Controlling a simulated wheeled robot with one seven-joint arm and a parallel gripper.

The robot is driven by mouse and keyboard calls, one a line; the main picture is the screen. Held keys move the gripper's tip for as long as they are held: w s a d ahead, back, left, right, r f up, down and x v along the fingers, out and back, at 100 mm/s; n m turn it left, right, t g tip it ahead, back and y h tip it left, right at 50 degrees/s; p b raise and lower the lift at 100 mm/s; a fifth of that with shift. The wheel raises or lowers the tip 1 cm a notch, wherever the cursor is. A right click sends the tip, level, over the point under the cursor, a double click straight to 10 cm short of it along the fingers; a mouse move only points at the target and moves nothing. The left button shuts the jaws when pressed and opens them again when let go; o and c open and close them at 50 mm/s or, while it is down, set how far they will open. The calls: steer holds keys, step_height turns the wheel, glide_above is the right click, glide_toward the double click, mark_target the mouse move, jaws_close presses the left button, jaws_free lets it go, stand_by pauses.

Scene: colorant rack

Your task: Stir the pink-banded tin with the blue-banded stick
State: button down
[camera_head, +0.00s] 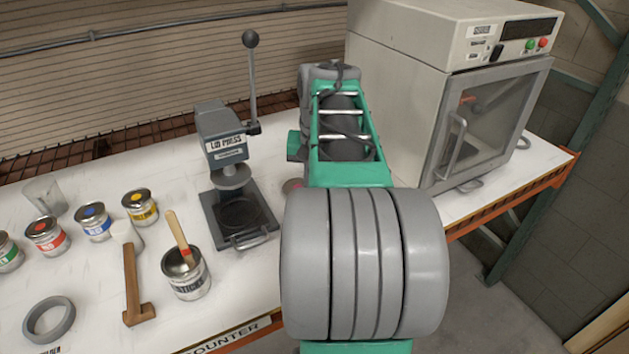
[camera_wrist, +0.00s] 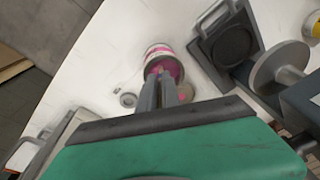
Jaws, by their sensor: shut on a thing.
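The pink-banded tin (camera_wrist: 158,50) stands open on the white counter in the wrist view, with pink paint inside. My gripper (camera_wrist: 158,78) points at its mouth, fingers close together. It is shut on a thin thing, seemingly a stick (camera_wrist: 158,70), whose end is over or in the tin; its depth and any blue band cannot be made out. In the head view my arm hides the gripper and the pink-banded tin. Another stick, with a red-orange band (camera_head: 185,254), leans in an open tin (camera_head: 187,283) at the counter's front.
A lid press (camera_head: 228,155) stands left of my arm, an oven-like machine (camera_head: 450,90) right of it. Closed tins, including a yellow one (camera_head: 140,207), a mallet (camera_head: 131,275), a beaker (camera_head: 43,195) and a grey ring (camera_head: 49,320) are at left. A pink-marked lid (camera_wrist: 186,93) lies beside the tin.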

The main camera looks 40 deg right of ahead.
step_height(320, 180, up, 10)
steer(key=s+p, duration=0.1)
steer(key=p, duration=0.7)
steer(key=shift+s+a+p, duration=0.2)
steer(key=shift+s+p, duration=0.05)
steer(key=shift+p, duration=0.1)
steer(key=shift+r, duration=0.15)
stand_by(0.6)
step_height(320, 180, up, 5)
steer(key=p, duration=0.3)
stand_by(0.4)
